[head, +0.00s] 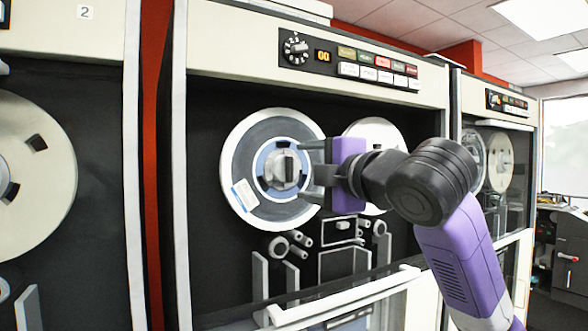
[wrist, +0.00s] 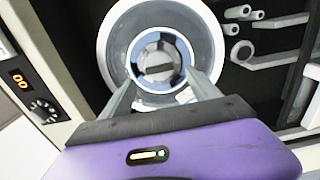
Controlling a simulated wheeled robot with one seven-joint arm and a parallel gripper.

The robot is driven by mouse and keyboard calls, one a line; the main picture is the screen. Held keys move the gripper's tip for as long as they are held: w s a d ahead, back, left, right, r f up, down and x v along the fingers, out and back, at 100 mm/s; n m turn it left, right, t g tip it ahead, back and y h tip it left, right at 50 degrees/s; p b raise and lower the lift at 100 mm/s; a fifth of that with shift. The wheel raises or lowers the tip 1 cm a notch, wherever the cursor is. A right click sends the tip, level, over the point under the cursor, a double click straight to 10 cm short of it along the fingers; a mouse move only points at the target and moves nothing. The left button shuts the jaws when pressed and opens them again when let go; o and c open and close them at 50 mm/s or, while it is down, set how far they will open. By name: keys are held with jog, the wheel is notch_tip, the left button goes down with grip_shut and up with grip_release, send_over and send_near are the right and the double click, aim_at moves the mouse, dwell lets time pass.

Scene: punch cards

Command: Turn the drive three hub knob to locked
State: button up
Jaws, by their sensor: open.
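The grey hub knob (head: 281,169) sits at the centre of the left tape reel (head: 245,150) on the middle drive. Its raised grip bar looks about upright in the head view. In the wrist view the knob (wrist: 157,66) is near the top middle, and its bar lies nearly across the picture. My gripper (head: 308,172) is open, with its two grey fingers pointing at the knob from the right. In the wrist view the fingers of my gripper (wrist: 160,90) straddle the knob's line, with nothing between them. I cannot tell how far the tips are from the knob.
A control panel (head: 350,62) with a dial and orange "00" display is above the reel. A second reel (head: 372,135) is partly behind my gripper. Rollers (head: 278,247) and guides lie below. A white-edged ledge (head: 345,297) crosses the lower front. A drive labelled 2 (head: 85,12) stands left.

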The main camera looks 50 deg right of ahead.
aim_at(291, 170)
jog(key=shift+p+x, duration=0.35)
jog(key=shift+x, duration=2.15)
jog(key=c, duration=1.4)
